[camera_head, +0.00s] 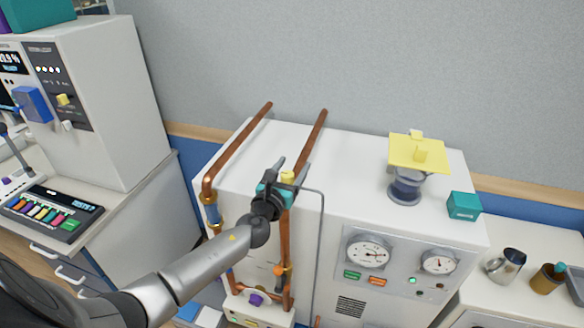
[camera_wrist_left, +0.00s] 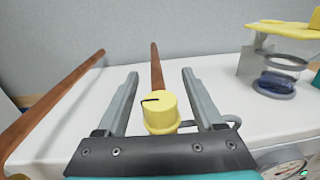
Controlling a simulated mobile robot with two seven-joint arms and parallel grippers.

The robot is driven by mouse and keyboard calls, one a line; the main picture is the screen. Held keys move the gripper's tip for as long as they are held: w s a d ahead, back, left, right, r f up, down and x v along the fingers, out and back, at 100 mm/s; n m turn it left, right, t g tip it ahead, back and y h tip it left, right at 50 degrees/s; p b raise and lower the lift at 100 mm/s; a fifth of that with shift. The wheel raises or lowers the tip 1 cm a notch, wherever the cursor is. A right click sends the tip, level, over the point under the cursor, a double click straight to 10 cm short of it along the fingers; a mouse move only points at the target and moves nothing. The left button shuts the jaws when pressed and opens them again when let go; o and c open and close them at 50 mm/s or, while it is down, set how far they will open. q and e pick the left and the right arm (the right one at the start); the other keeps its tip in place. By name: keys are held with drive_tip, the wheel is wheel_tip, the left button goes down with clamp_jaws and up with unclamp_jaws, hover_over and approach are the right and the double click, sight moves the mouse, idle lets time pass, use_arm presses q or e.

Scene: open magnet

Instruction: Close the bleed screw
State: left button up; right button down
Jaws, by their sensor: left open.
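A yellow round knob, which looks like the bleed screw (camera_wrist_left: 161,112), stands between the two fingers of my left gripper (camera_wrist_left: 160,74) in the left wrist view. It has a short dark mark on its top face. I see a gap between each finger and the knob, so the gripper is open around or just above it; the exact depth is hard to tell. In the head view the left gripper (camera_head: 290,172) is over the copper pipework at the front of the white cabinet, and only a little of the yellow knob (camera_head: 287,177) shows. My right gripper is not in view.
Copper pipes (camera_head: 240,145) run back over the white cabinet (camera_head: 350,150). A thin grey tube (camera_head: 321,235) hangs right of the gripper. A yellow-topped glass device (camera_head: 405,188) and a teal box (camera_head: 463,206) stand right. Gauges (camera_head: 368,250) face front. The cabinet's middle top is clear.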

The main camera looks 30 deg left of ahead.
use_arm(q)
clamp_jaws()
idle(0.6)
